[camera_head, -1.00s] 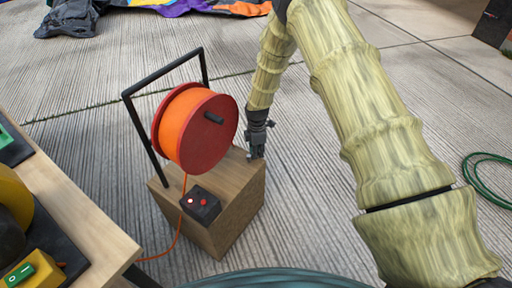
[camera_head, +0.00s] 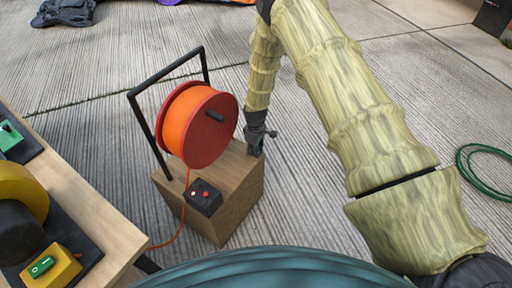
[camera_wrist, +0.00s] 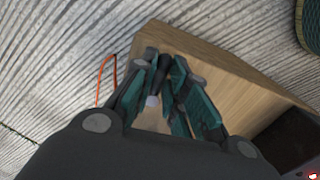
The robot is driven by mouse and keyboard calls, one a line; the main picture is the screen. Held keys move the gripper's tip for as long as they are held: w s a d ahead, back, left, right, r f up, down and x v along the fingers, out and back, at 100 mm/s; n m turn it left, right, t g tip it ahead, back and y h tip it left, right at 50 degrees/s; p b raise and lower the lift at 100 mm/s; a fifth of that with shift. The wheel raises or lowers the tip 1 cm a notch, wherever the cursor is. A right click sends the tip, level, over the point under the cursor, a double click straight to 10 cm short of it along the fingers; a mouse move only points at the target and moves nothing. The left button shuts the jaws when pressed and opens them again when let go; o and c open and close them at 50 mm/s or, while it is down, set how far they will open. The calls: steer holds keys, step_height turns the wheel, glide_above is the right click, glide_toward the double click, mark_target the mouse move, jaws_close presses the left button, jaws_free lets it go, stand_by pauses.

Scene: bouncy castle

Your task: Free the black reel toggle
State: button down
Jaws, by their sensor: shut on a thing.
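The orange cable reel (camera_head: 180,118) with a red flange (camera_head: 213,132) hangs in a black frame on a wooden box (camera_head: 236,190). My gripper (camera_head: 257,150) is at the box's upper right edge. In the wrist view my gripper (camera_wrist: 166,85) is shut, with a small dark piece, seemingly the black reel toggle (camera_wrist: 165,68), between its teal-padded fingers. A pale tip shows beside it. The fingers hide most of the toggle, and I cannot tell its position. The wooden box also shows behind the fingers in the wrist view (camera_wrist: 235,92).
A black control box (camera_head: 204,198) with two small knobs or lights sits at the wooden box's front. An orange cable (camera_head: 166,243) runs down to the ground. A table (camera_head: 92,220) with yellow and green devices stands left. A green hose (camera_head: 484,172) lies right.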

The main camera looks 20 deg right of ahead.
steer(key=shift+s+a+m, duration=0.1)
steer(key=shift+a+m, duration=0.1)
steer(key=shift+m, duration=0.3)
steer(key=c, duration=1.5)
jaws_free()
steer(key=shift+o, duration=0.2)
step_height(320, 180, up, 12)
